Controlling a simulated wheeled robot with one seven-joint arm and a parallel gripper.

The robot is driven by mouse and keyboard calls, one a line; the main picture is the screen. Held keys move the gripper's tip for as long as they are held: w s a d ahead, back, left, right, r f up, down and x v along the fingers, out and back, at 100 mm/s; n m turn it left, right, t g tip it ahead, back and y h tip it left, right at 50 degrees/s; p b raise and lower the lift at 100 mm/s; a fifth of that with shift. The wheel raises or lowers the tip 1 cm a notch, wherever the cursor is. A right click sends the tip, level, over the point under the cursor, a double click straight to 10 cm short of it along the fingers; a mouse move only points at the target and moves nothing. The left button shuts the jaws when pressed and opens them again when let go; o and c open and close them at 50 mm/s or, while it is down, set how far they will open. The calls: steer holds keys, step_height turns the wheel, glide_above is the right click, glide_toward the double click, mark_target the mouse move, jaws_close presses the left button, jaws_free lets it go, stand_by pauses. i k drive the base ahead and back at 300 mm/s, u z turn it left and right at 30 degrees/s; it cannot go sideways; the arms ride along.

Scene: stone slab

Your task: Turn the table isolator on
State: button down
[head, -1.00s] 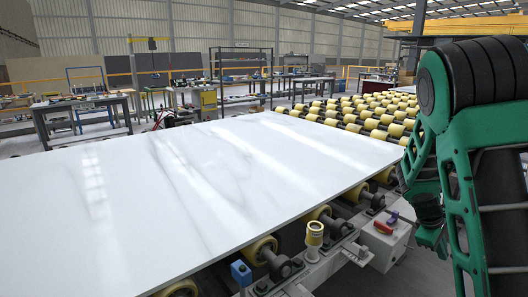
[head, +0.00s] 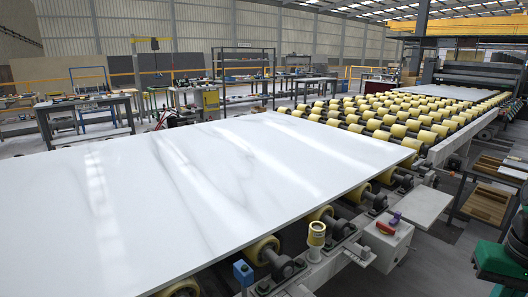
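A light grey box (head: 388,246) is fixed at the near edge of the roller table, right of centre in the head view. It looks like the table isolator. A red handle (head: 385,228) sits on it, and a small purple piece (head: 395,218) is just behind the handle. I cannot tell from the handle whether it is on or off. Only a green and black part of my arm shows at the lower right edge, apart from the box. My gripper is out of view.
A large white stone slab (head: 200,190) lies on the roller table. Yellow rollers (head: 400,125) run on behind it. A yellow-topped post (head: 316,235) and a blue block (head: 242,272) stand along the near edge. A flat grey plate (head: 422,203) and stacked boards (head: 488,203) are to the right.

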mark_target(385, 229)
steer(key=u, duration=0.05)
steer(key=k, duration=0.35)
steer(key=z, duration=0.4)
steer(key=i, duration=1.35)
steer(key=u, duration=0.3)
